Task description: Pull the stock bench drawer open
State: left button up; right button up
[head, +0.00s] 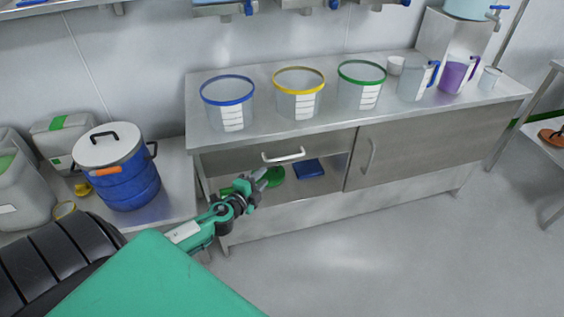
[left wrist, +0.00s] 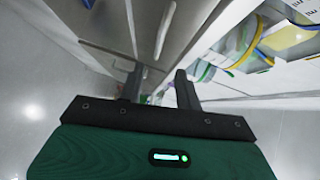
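The stock bench (head: 330,128) has a grey drawer front (head: 225,160) at its upper left, which looks flush with the bench. A pale horizontal bar handle (head: 283,155) is on that front. In the left wrist view a curved handle (left wrist: 165,30), apparently the same one, lies beyond my fingertips. My left gripper (head: 264,178) is just below and left of the handle, apart from it. Its two fingers (left wrist: 158,78) are spread with nothing between them. My right gripper is in neither view.
Buckets with blue (head: 228,105), yellow (head: 299,95) and green (head: 361,88) rims stand on the bench top. Below the drawer, an open shelf holds a blue item (head: 309,169). A cupboard door (head: 410,150) is to the right. A blue drum (head: 125,180) stands left.

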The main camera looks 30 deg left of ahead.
aim_at(280, 160)
pick_arm(q)
jog(key=w, duration=0.4)
jog(key=w+f, duration=0.1)
jog(key=w, duration=0.4)
jog(key=w+a+f, duration=0.1)
jog(key=w, duration=0.3)
jog(key=shift+w, duration=0.15)
grip_shut()
